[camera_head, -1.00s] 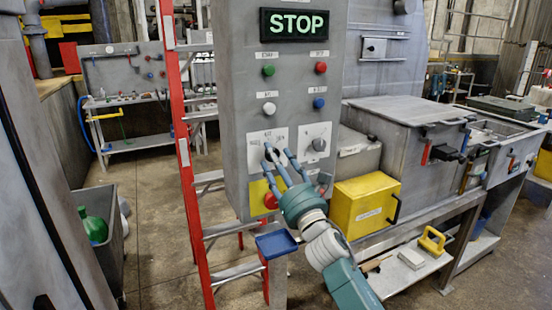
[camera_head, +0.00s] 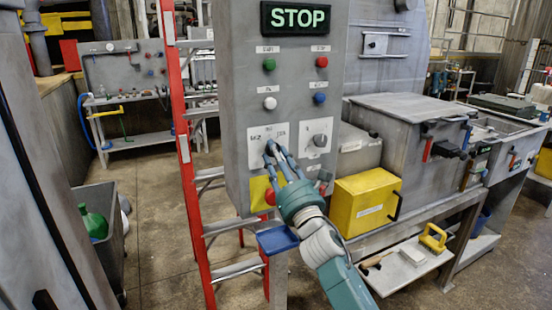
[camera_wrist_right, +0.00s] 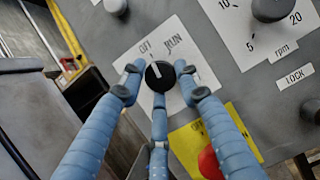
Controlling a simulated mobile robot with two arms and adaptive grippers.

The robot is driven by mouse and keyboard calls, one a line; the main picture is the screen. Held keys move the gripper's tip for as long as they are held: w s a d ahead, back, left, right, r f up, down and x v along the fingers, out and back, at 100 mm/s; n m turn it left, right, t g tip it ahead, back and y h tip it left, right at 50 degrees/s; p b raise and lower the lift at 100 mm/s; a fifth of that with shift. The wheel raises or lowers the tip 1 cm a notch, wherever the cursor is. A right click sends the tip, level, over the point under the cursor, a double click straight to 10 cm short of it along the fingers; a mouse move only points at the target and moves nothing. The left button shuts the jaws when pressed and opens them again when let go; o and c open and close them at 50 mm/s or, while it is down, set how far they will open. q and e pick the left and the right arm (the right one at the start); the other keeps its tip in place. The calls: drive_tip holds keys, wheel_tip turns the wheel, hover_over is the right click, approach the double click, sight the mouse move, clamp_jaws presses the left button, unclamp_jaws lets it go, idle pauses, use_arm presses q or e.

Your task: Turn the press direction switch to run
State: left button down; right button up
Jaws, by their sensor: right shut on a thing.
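The press direction switch is a round black knob (camera_wrist_right: 160,76) with a white pointer line, on a white label plate (camera_wrist_right: 186,28). The plate reads OFF and RUN in the right wrist view; the pointer is turned toward the OFF side. My right gripper (camera_wrist_right: 160,85) has its blue fingers around the knob, one on each side and a third below, shut on it. In the head view my right gripper (camera_head: 271,150) reaches the panel's lower left plate and its fingers largely hide the knob. My left gripper is not in view.
The grey panel (camera_head: 235,100) has a lit STOP sign (camera_head: 295,18) on top. A numbered rpm dial (camera_wrist_right: 270,8) is beside the switch. A red button (camera_wrist_right: 210,163) on yellow is just below. A red ladder (camera_head: 177,120) stands left of the panel; a yellow box (camera_head: 365,205) is right.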

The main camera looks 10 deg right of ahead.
drive_tip(key=shift+s+r+m+h+p, duration=0.15)
drive_tip(key=shift+m+h, duration=0.8)
drive_tip(key=shift+m, duration=1)
drive_tip(key=shift+w+r+m+h+p, duration=0.1)
drive_tip(key=shift+r+m+h, duration=0.2)
drive_tip(key=shift+m+h, duration=1.15)
drive_tip(key=shift+s+r+m+h+p, duration=0.15)
drive_tip(key=shift+m+h, duration=0.35)
drive_tip(key=shift+m, duration=1.9)
drive_tip(key=shift+w, duration=0.1)
drive_tip(key=o, duration=1)
drive_tip(key=shift+c, duration=0.2)
drive_tip(key=shift+o, duration=0.9)
drive_tip(key=shift+d+f+g, duration=0.15)
drive_tip(key=shift+f+g, duration=0.05)
drive_tip(key=shift+g, duration=0.1)
